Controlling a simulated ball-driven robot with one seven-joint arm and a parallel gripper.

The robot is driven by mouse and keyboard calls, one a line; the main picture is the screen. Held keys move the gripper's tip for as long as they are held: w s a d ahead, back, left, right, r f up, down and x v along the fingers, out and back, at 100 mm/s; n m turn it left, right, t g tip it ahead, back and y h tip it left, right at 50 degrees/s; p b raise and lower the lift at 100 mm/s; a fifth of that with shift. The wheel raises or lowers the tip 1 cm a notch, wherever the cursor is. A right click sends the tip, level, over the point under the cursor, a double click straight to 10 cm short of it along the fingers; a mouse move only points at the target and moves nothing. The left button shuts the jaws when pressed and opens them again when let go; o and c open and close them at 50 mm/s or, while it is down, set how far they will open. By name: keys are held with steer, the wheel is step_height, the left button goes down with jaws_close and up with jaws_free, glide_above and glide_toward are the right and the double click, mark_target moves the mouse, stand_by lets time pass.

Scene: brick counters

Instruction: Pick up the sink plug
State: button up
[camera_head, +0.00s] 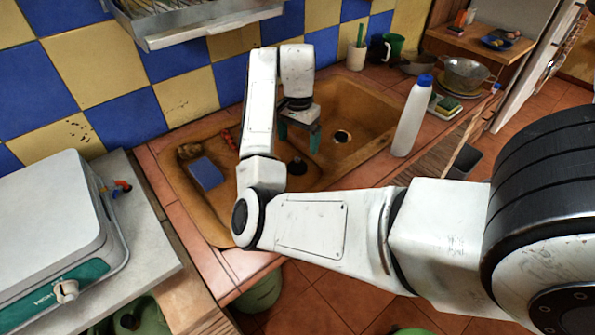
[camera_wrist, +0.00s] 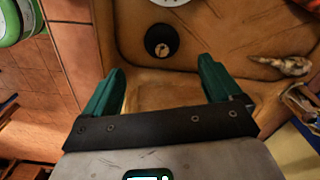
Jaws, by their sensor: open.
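The sink plug (camera_head: 297,165), small, dark and round, lies in the left part of the brown sink (camera_head: 212,225). In the wrist view the plug (camera_wrist: 160,42) is a black disc with a lighter knob, just beyond the fingertips. My gripper (camera_head: 299,139) hangs over the sink, pointing down, close to the plug but apart from it. In the wrist view my gripper (camera_wrist: 163,72) has its two green fingers spread with nothing between them.
A blue block (camera_head: 206,173) lies in the sink's left part, and a drain hole (camera_head: 342,137) shows in the right basin. A white bottle (camera_head: 412,118) stands right of the sink. A metal rack (camera_head: 200,30) overhangs it. A white appliance (camera_head: 50,225) sits left.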

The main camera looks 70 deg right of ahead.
mark_target(297, 158)
step_height(297, 158, down, 8)
steer(key=shift+w+f+p, duration=0.1)
steer(key=shift+w+p, duration=0.05)
steer(key=shift+p, duration=0.6)
steer(key=c, duration=1.2)
steer(key=shift+o, duration=0.2)
